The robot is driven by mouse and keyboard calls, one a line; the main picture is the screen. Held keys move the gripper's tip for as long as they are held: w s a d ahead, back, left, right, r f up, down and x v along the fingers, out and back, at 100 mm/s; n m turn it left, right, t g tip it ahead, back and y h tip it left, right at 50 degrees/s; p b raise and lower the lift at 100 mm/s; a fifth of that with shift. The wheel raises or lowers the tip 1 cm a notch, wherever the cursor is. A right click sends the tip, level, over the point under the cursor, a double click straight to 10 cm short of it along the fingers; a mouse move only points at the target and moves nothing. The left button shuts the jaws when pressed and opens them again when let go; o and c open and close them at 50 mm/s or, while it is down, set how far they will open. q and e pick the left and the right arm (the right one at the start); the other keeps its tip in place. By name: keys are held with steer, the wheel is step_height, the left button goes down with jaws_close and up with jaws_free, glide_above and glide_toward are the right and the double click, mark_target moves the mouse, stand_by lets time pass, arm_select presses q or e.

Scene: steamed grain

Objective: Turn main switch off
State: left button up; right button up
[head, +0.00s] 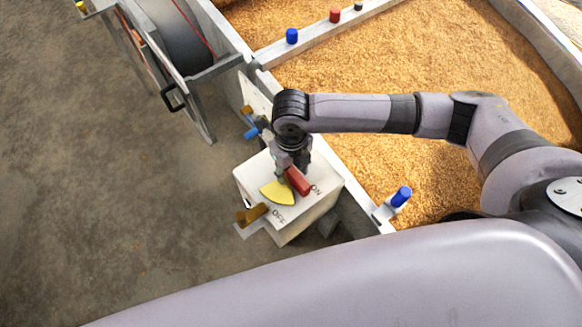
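The main switch is a white box (322,203) in the middle of the head view, with a yellow plate (276,192) on its top face. A red handle (298,181) lies beside the ON label (316,190); the OFF label (278,213) is near the box's front edge. My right gripper (287,170) points down over the box, right at the red handle. It covers the handle's upper end, and I cannot tell whether its fingers are closed on it. My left gripper is not in view.
A large bed of grain (430,60) with white walls lies behind and right of the box. Blue knobs (402,196) and a red knob (335,15) stand on its walls. A brown lever (252,214) sticks out at the box's left.

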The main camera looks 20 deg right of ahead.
jaws_close()
stand_by(0.4)
stand_by(0.4)
